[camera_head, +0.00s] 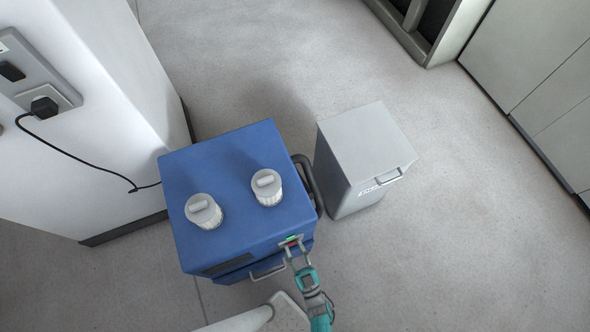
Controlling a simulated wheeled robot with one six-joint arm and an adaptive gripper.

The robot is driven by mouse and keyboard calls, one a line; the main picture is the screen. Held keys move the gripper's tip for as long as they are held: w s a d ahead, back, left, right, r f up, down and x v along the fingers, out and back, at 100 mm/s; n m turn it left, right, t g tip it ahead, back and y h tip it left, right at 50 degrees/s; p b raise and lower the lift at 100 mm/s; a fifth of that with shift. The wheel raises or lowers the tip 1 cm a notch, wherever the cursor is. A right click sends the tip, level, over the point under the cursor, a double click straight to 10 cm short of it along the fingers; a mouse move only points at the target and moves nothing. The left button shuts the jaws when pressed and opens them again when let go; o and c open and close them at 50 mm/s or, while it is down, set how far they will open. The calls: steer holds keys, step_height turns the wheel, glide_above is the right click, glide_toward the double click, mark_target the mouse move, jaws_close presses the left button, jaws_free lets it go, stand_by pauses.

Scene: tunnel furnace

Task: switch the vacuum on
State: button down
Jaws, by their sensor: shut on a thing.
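The vacuum (232,165) is a blue box-shaped unit with two white ribbed canisters on its top. A small switch (291,239) with a green part and a red part sits at its front right edge. My gripper (295,248) reaches in from below and is shut on the switch, with a grey finger on each side of it. The fingers partly hide the switch, so its exact position is hard to tell. The green part looks bright.
A grey bin (366,155) with a front handle stands close to the right of the vacuum. A black plug (44,107) sits in a wall socket at left, its cord running to the vacuum. A white wall block (95,100) stands left. Floor at right is clear.

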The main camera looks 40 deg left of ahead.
stand_by(0.5)
steer(key=c, duration=0.8)
jaws_free()
steer(key=shift+d, duration=0.1)
steer(key=v, duration=0.7)
steer(key=shift+f, duration=0.25)
steer(key=shift+s+d, duration=0.15)
steer(key=shift+d+t, duration=0.1)
steer(key=shift+t, duration=0.2)
